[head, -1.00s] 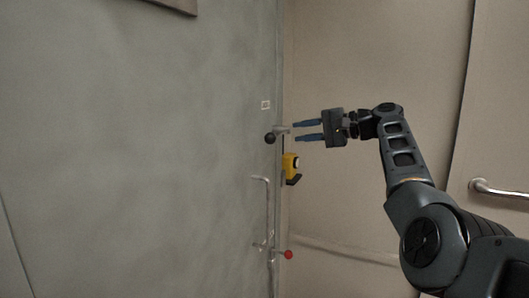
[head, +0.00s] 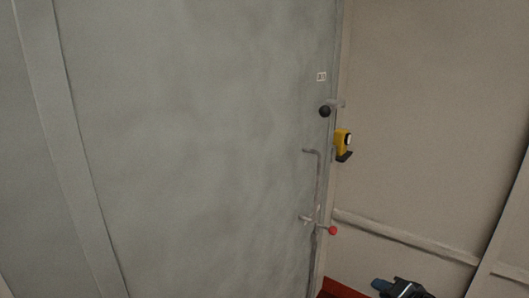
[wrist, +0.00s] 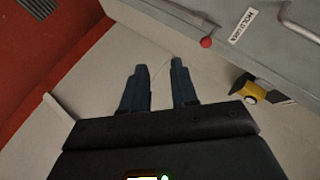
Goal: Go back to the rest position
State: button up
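My gripper (wrist: 160,82) shows in the wrist view with its two blue fingers apart and nothing between them. In the head view only part of my gripper (head: 388,288) shows, at the bottom edge right of centre. It is low, well below the black door knob (head: 325,112) and the yellow device (head: 342,143), and apart from them. The rest of my arm is out of the head view.
A grey door (head: 200,130) fills the left, with a long handle (head: 318,180) and a red knob (head: 332,230) at its edge. A beige wall (head: 430,120) stands right. The red knob also appears in the wrist view (wrist: 207,42).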

jog(key=s+a+f+n+t+h, duration=0.1)
jog(key=s+f+n+h, duration=0.15)
jog(key=s, duration=1.15)
jog(key=s+a+f+n+h, duration=0.1)
jog(key=s+f, duration=0.2)
jog(key=s, duration=1.1)
jog(key=s+a+r+n+t, duration=0.1)
jog(key=s+a+r+n, duration=0.1)
jog(key=s+r, duration=0.8)
jog(key=s+a+r+n+t, duration=0.1)
jog(key=s+a+r+n, duration=0.2)
jog(key=s+r, duration=0.7)
jog(key=s+a, duration=0.2)
jog(key=s, duration=0.1)
jog(key=shift+n+t+y, duration=0.3)
jog(key=shift+n+y, duration=0.05)
